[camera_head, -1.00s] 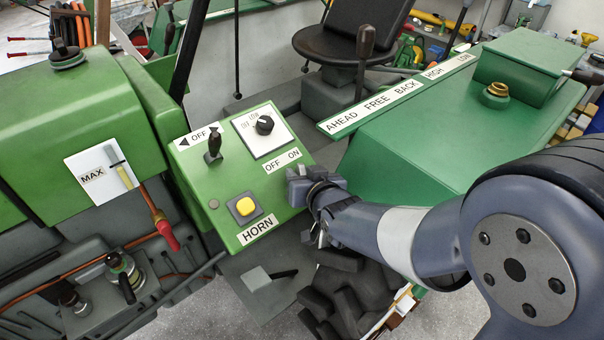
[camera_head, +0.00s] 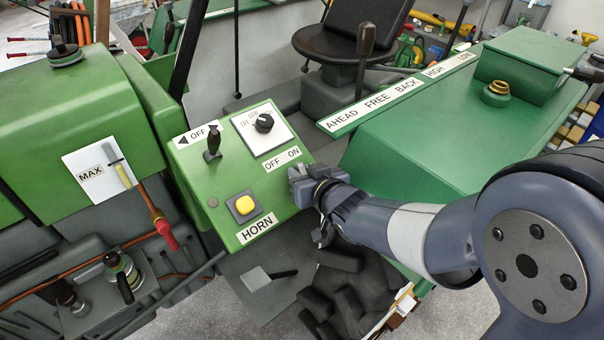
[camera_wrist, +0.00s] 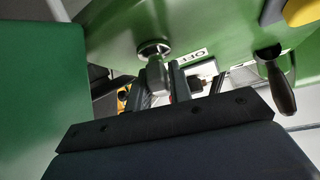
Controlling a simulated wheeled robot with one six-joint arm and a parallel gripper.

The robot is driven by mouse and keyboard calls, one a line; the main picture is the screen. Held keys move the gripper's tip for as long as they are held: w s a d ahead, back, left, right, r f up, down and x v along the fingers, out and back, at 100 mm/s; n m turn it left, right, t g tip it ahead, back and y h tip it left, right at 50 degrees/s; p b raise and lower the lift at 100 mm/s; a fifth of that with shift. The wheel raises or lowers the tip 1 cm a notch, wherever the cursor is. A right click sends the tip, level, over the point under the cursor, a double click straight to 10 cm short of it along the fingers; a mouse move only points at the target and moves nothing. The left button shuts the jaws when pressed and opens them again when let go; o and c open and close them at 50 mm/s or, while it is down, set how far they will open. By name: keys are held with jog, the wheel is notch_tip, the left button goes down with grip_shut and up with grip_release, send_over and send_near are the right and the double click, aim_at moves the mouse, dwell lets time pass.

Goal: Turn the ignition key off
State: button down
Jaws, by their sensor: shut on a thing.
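The ignition key (camera_wrist: 155,72) shows in the wrist view in front of a round metal lock (camera_wrist: 153,48) on the green panel. My gripper (camera_wrist: 159,88) has its two dark fingers on either side of the key, shut on it. In the head view my gripper (camera_head: 293,183) is at the right edge of the green control panel (camera_head: 222,178), below the OFF ON label (camera_head: 282,159). It hides the key and lock there. The key's exact angle is hard to read.
The panel also carries a dark lever (camera_head: 212,142), a black knob (camera_head: 264,124) and the yellow horn button (camera_head: 244,206). The lever hangs close by in the wrist view (camera_wrist: 280,90). The green gearbox cover (camera_head: 430,130) lies right of the panel, and a big tyre (camera_head: 345,290) is below.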

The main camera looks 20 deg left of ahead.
jog(key=shift+r+n+g+y+p, duration=0.25)
jog(key=shift+n+g+y+p, duration=0.05)
jog(key=shift+n+p, duration=0.35)
jog(key=shift+f+n+g+y+p, duration=0.1)
jog(key=shift+n+g+y+p, duration=0.45)
jog(key=shift+n, duration=0.4)
jog(key=c, duration=1.4)
grip_release()
jog(key=shift+f, duration=0.1)
jog(key=shift+d, duration=0.1)
jog(key=v, duration=1)
jog(key=shift+s+d+r, duration=0.2)
jog(key=shift+r, duration=0.1)
